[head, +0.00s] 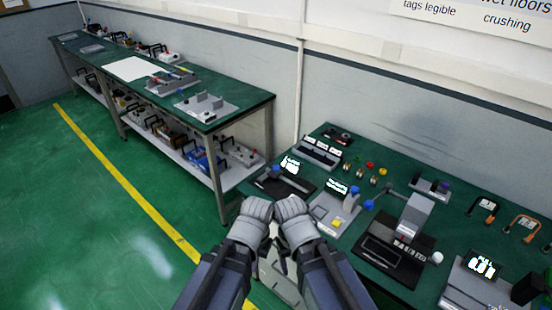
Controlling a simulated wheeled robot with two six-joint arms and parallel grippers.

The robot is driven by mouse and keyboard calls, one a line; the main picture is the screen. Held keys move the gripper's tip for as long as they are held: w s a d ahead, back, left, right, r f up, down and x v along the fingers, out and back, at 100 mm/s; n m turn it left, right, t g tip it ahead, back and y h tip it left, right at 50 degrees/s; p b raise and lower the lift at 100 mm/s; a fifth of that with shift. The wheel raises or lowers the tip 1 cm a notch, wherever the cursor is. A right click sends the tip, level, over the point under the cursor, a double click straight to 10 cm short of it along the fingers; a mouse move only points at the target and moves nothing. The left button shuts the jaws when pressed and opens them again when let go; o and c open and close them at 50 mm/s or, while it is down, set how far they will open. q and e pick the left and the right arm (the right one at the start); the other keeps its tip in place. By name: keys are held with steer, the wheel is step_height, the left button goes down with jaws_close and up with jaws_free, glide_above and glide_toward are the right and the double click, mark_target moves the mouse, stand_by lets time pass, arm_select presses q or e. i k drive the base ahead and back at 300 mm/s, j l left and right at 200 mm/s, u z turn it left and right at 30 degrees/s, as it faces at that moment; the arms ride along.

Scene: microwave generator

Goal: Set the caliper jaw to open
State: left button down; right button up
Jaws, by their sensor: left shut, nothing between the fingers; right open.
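A dark, flat instrument (284,185) with a lit display and a blue knob lies at the left end of the near green bench. It may be the caliper, but its jaw is too small to make out. My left gripper (266,246) and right gripper (284,262) are close together at the bench's front left edge, in front of and below that instrument. Both look empty and touch no instrument that I can see. The left is shut and the right is open; the fingers are small and partly hidden by my wrists.
The near bench (402,287) holds several instruments, including a grey stand device (413,216) and a display box (478,283) at right. A second bench (245,108) with tools and a lower shelf stands back left. The green floor (60,200) at left is clear.

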mark_target(275, 174)
steer(key=i+j+z, duration=0.15)
steer(key=i, duration=0.4)
steer(key=i+j+z, duration=0.1)
steer(key=i+j, duration=0.3)
steer(key=i, duration=0.1)
